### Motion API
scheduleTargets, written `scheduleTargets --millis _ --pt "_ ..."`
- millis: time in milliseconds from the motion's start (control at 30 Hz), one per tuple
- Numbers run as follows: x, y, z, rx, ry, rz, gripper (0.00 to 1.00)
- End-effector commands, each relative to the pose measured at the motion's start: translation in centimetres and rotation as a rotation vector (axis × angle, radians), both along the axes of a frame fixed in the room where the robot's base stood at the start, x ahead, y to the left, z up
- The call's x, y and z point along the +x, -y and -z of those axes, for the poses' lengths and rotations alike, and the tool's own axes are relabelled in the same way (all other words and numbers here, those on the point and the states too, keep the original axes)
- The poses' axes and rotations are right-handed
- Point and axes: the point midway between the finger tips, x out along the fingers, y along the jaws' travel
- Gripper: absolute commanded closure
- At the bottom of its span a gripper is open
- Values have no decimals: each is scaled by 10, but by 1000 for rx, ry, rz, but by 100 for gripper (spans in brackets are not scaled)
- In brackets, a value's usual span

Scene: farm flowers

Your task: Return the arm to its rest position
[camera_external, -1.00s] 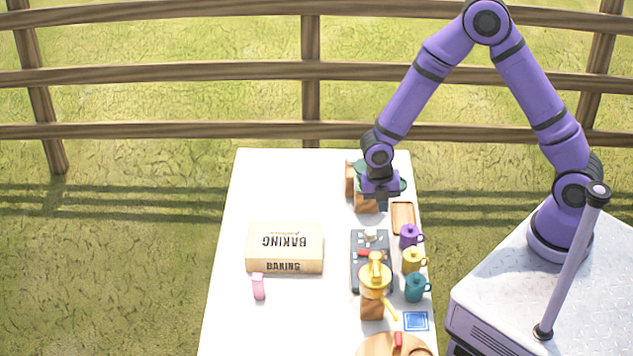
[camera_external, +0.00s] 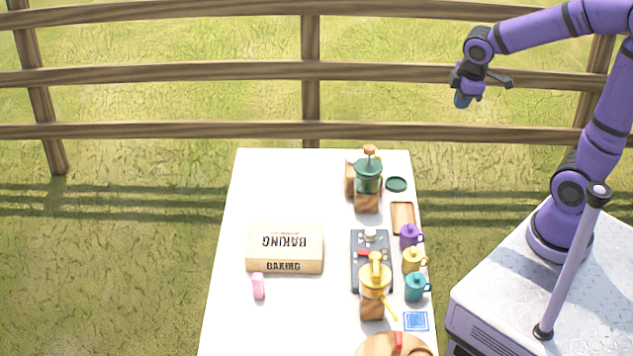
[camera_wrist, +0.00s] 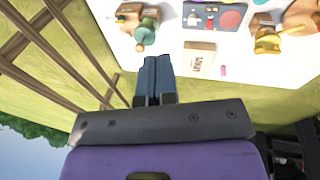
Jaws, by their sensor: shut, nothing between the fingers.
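My gripper (camera_external: 462,99) is raised in the air to the right of and beyond the white table, in front of the fence in the external view. In the wrist view its two fingers (camera_wrist: 155,66) are together with nothing between them. My purple arm is lifted and bent back toward its base at the right. No object hangs from the gripper.
The white table (camera_external: 268,188) carries a baking box (camera_external: 285,242), a pink item (camera_external: 258,287), a green grinder-like item (camera_external: 368,175), a yellow one (camera_external: 375,282), several mugs and a wooden tray (camera_external: 402,217). A wooden fence (camera_external: 200,74) runs behind. Air around my gripper is clear.

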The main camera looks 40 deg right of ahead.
Motion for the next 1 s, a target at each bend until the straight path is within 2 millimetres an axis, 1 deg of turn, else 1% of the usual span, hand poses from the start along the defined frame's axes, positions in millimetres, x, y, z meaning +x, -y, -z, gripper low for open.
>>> scheduleTargets --millis 33,200,400,533,600,700,833,1000 --pt "-11 9 -10 20 28 66 100" --pt "-47 33 -34 105 101 303 100" --pt "-91 55 -53 224 179 564 100" --pt "-115 64 -58 294 216 700 100" --pt "-124 67 -60 325 231 752 100" --pt "-132 69 -61 352 243 801 100" --pt "-137 70 -61 366 246 826 100" --pt "-136 70 -61 366 246 826 100"
